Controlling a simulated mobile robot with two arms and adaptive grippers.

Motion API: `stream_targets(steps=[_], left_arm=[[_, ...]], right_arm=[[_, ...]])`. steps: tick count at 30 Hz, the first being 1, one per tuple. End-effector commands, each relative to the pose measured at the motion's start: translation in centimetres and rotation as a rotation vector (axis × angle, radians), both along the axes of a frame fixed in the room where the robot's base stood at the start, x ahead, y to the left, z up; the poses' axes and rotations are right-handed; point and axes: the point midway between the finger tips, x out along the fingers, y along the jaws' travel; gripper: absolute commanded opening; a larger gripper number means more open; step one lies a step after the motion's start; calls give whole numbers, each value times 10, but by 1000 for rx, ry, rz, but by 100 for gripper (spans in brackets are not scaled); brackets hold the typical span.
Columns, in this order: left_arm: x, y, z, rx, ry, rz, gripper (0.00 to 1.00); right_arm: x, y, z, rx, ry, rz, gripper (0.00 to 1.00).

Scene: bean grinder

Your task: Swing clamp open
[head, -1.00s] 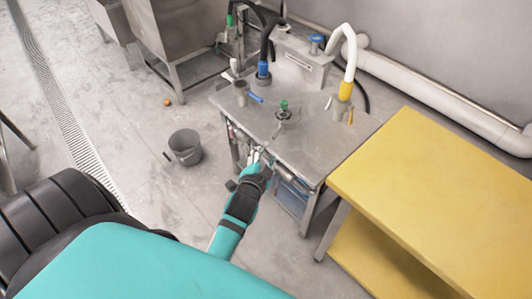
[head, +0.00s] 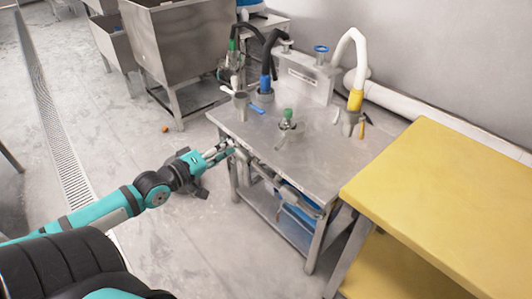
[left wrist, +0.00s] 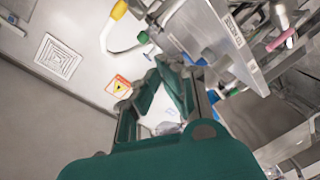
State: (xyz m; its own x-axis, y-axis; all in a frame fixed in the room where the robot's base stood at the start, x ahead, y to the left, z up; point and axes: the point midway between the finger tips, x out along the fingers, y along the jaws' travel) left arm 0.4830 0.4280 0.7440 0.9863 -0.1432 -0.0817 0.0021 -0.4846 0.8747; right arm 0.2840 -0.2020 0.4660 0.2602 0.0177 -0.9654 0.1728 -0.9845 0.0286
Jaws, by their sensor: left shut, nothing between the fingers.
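My left gripper (head: 224,150) is shut and empty at the left front corner of the steel table, close to the pipe fittings (head: 243,155) under the table's front edge. I cannot tell whether it touches them. I cannot make out the clamp for certain; it may be among these small fittings. In the left wrist view, the green gripper fingers (left wrist: 168,92) fill the middle. The steel table's panel (left wrist: 218,40) shows beyond them, tilted. My right gripper is in neither view.
The steel table (head: 320,150) carries a green-topped fitting (head: 288,118), a blue-collared black hose (head: 265,82) and a yellow-collared white hose (head: 355,98). A yellow table (head: 450,195) stands close on the right. Floor (head: 190,245) is free in front.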

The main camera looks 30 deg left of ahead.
Motion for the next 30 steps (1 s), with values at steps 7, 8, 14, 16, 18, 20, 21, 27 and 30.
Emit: stream_targets(steps=[7,8,14,16,18,20,21,27,30], left_arm=[[8,-4,4,-183,25,-30,0],[10,-5,4,-185,25,-30,0],[28,-8,4,-185,21,-29,0],[37,-9,3,-184,21,-28,0],[47,-11,2,-184,21,-28,0],[55,-13,1,-183,20,-28,0],[60,-14,1,-183,22,-29,0],[89,-19,-2,-183,22,-29,0],[104,-22,-2,-182,20,-28,0]], right_arm=[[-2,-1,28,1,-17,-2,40],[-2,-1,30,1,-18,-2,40],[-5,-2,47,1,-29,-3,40],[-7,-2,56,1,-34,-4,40],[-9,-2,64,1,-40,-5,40],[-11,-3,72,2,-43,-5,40],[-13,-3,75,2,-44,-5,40],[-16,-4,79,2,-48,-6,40],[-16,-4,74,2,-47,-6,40]])
